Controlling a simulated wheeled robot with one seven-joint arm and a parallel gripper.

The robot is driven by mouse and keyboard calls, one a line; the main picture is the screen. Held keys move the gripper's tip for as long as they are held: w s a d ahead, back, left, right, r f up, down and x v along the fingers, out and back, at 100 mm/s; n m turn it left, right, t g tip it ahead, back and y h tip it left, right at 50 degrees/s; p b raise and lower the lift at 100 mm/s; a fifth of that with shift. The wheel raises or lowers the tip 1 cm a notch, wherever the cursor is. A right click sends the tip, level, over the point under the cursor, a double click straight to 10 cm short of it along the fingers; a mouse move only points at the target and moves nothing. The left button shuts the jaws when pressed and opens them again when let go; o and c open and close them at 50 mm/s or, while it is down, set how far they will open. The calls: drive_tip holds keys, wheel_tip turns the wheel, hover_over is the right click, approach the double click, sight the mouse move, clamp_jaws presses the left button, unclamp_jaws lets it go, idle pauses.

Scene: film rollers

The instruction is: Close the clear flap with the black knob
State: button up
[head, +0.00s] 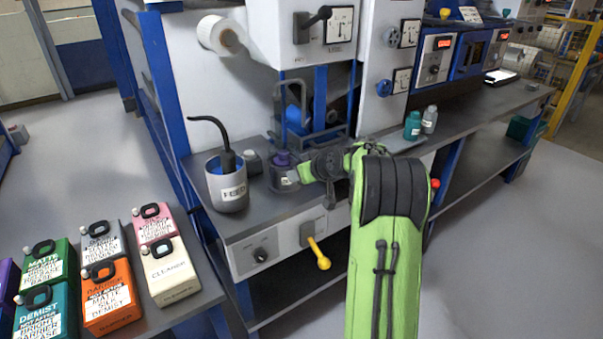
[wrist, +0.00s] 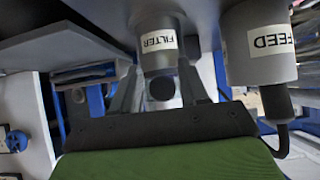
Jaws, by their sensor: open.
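I cannot make out a clear flap in either view. A dark round piece (wrist: 161,89) shows between my fingers in the wrist view; I cannot tell whether it is the flap's black knob or the filter can's cap. My gripper (wrist: 158,80) is open, its two fingers apart on either side of that piece. The grey can labelled FILTER (wrist: 160,45) appears upside down just beyond the fingers. In the head view my gripper (head: 304,172) is beside the filter can (head: 284,181), which has a purple top; my arm hides part of the bench behind.
A grey FEED pot (head: 229,188) with a black hose stands left of the filter can. A yellow-knobbed lever (head: 321,259) sticks out of the bench front. Teal and grey bottles (head: 413,125) stand right. Several labelled canisters (head: 107,297) occupy the left table.

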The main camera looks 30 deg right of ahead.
drive_tip(key=p+v, duration=0.3)
drive_tip(key=v, duration=1.2)
drive_tip(key=shift+s, duration=0.2)
drive_tip(key=shift+r, duration=0.1)
drive_tip(key=s+a+r+g, duration=0.1)
drive_tip(key=s+a, duration=0.3)
drive_tip(key=a, duration=0.5)
drive_tip(key=s+a+r+g, duration=0.1)
drive_tip(key=s+a+g, duration=0.15)
drive_tip(key=a, duration=0.65)
drive_tip(key=s+a+f+g, duration=0.15)
drive_tip(key=s+a, duration=0.25)
drive_tip(key=s, duration=0.5)
drive_tip(key=s+a+f, duration=0.3)
drive_tip(key=s, duration=0.6)
wheel_tip(320, 180, up, 13)
drive_tip(key=w+p, duration=0.1)
drive_tip(key=p, duration=1.1)
drive_tip(key=shift+r, duration=0.2)
